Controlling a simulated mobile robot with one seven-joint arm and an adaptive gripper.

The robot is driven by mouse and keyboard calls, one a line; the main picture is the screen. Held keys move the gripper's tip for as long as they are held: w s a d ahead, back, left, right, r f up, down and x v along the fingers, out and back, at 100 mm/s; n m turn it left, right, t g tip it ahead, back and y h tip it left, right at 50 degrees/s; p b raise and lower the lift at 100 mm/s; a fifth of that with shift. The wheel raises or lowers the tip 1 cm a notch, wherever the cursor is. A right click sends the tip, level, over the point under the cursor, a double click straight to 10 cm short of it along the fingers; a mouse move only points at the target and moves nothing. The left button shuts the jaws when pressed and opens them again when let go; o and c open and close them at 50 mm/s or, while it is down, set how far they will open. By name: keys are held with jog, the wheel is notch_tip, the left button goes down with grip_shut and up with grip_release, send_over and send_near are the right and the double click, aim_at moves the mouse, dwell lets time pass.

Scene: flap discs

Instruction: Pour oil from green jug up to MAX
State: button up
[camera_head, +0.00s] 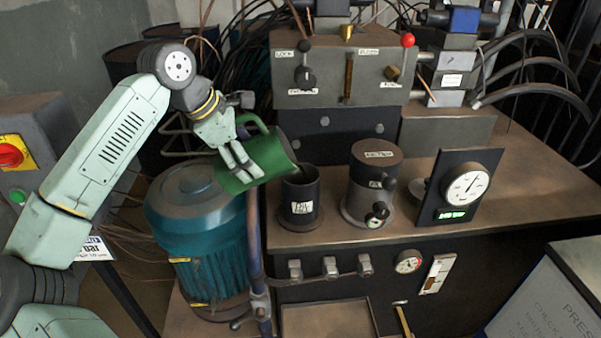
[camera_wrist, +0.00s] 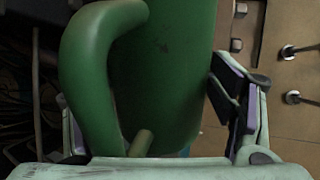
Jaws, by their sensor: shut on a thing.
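The green jug (camera_head: 262,160) is tilted to the right in the head view, its mouth beside and above a dark open cup (camera_head: 300,192) on the bench. The cup has a pale label with writing too small to read for certain. My gripper (camera_head: 240,165) is shut on the jug. In the wrist view the jug's body (camera_wrist: 170,80) and curved handle (camera_wrist: 75,75) fill the middle, with a gripper finger (camera_wrist: 240,105) on its right side. I cannot make out an oil stream or the level inside the cup.
A dark lidded cylinder (camera_head: 372,180) with knobs stands right of the cup. A dial gauge panel (camera_head: 462,190) is further right. A lever box (camera_head: 340,70) with red and black knobs stands behind. A teal motor (camera_head: 200,225) sits below my gripper. Bare bench top shows around the cup.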

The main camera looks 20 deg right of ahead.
jog(key=shift+s+d+r+t+y+p, duration=0.15)
jog(key=shift+d+r+y+p, duration=0.2)
jog(key=shift+r+y+p, duration=0.25)
jog(key=shift+s+d+r+t+y+p, duration=0.15)
jog(key=shift+d+r+y+p, duration=0.15)
jog(key=shift+r+y+p, duration=0.25)
dwell(3.2)
jog(key=shift+w, duration=0.15)
jog(key=f+h+b, duration=0.1)
jog(key=a+f+h+b, duration=0.1)
jog(key=b, duration=0.1)
jog(key=f+h+b, duration=0.1)
jog(key=f, duration=0.1)
jog(key=shift+w+a+f, duration=0.1)
jog(key=shift+w+a, duration=0.05)
jog(key=shift+a, duration=0.2)
jog(key=shift+w+a+r+g+h+b, duration=0.15)
jog(key=shift+g+h+b, duration=0.1)
jog(key=shift+h, duration=0.25)
jog(key=shift+a+r+g+h+b, duration=0.15)
jog(key=shift+g+h+b, duration=0.1)
jog(key=shift+h, duration=0.2)
jog(key=shift+r, duration=0.35)
jog(key=shift+d+r+p, duration=0.25)
jog(key=shift+p, duration=0.1)
jog(key=shift+a+f, duration=0.1)
